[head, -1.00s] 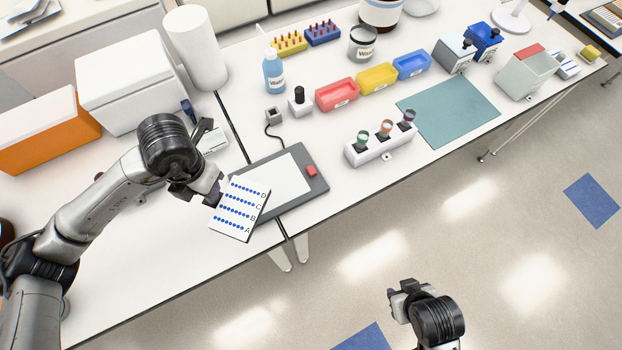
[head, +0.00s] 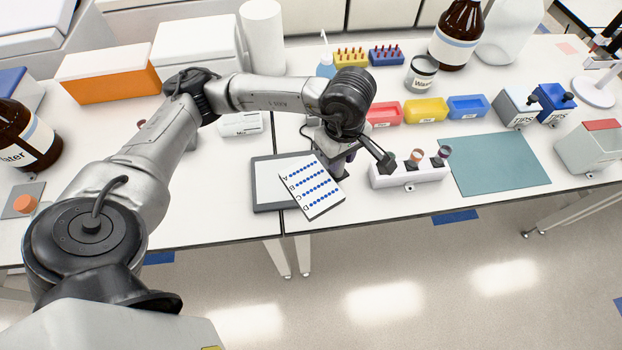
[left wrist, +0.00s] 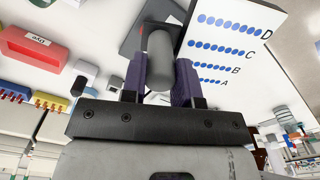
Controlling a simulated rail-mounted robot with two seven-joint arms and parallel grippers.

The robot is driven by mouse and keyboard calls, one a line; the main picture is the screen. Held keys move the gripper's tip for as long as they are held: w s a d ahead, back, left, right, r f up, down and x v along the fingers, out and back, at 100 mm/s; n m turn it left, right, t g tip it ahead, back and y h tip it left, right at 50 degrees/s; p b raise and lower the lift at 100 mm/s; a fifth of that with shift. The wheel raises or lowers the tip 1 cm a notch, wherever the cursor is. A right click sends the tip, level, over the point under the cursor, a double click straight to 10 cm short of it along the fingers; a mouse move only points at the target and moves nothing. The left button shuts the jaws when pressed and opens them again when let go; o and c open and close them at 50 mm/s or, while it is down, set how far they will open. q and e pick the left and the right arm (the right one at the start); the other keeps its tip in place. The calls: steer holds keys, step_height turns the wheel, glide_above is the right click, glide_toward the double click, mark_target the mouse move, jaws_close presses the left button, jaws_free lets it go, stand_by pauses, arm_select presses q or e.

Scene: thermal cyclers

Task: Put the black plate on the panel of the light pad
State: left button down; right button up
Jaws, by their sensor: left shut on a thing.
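My left gripper (head: 338,160) is shut, with a grey cylindrical piece (left wrist: 160,55) between its fingers in the left wrist view. Next to it, a plate (head: 311,188) with a white face, blue dot rows lettered A to D and a dark edge moves with the gripper. How the cylinder joins the plate is hidden. The plate is turned askew over the right part of the dark grey light pad (head: 268,207) and juts past its front edge. My right gripper is out of view.
A teal mat (head: 500,165) is clear at the right. The bench's front edge is close.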

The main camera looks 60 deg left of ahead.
arm_select(q)
steer(key=shift+a+f, duration=0.25)
steer(key=shift+f, duration=0.05)
steer(key=shift+s+a+f+b, duration=0.2)
steer(key=shift+s+a+f, duration=0.2)
steer(key=shift+a+f, duration=1.35)
steer(key=shift+s+a+f+b, duration=0.25)
steer(key=shift+s+a+f, duration=0.2)
steer(key=shift+a+f, duration=1.3)
steer(key=shift+s+a+f+b, duration=0.2)
steer(key=shift+s+a+f, duration=0.2)
steer(key=shift+a+f, duration=1.35)
steer(key=shift+f, duration=0.1)
steer(key=c, duration=0.9)
jaws_free()
steer(key=shift+o, duration=0.2)
